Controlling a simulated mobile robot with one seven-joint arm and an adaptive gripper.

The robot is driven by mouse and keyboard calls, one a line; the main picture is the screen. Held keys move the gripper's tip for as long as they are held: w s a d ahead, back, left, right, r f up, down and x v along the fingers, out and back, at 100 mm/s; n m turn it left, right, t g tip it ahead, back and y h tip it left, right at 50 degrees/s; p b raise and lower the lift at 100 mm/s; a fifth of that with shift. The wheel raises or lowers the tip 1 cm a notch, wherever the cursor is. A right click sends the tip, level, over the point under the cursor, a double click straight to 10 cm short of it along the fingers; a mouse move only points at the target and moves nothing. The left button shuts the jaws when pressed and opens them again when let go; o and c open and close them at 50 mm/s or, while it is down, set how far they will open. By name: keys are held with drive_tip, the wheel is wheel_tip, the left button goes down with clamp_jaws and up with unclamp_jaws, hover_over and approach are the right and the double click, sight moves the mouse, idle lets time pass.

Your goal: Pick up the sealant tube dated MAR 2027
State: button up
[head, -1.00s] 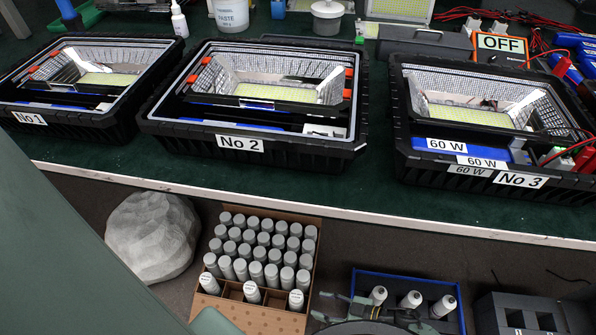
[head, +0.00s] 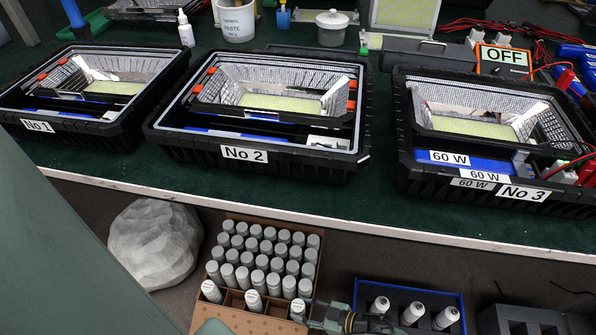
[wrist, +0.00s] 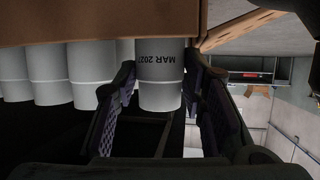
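The sealant tube marked MAR 2027 (wrist: 160,78) shows in the wrist view as a pale grey cylinder, its date upside down. It stands between the two fingers of my gripper (wrist: 162,95). The fingers are spread on either side of it, and I cannot tell whether they touch it. In the head view this appears to be the front right tube (head: 298,308) of the cardboard box (head: 230,322), with my gripper (head: 306,314) at its right. Two other tubes, at front left (head: 211,291) and front middle (head: 253,300), stand in the same front row.
Several grey tubes (head: 262,255) fill the box behind the front row. A grey rock (head: 155,243) lies left of the box. A blue-rimmed tray (head: 458,300) with white bottles stands right. The green bench (head: 380,195) with floodlight housings overhangs behind.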

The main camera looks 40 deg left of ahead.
clamp_jaws()
drive_tip(key=shift+r, duration=0.1)
idle(0.6)
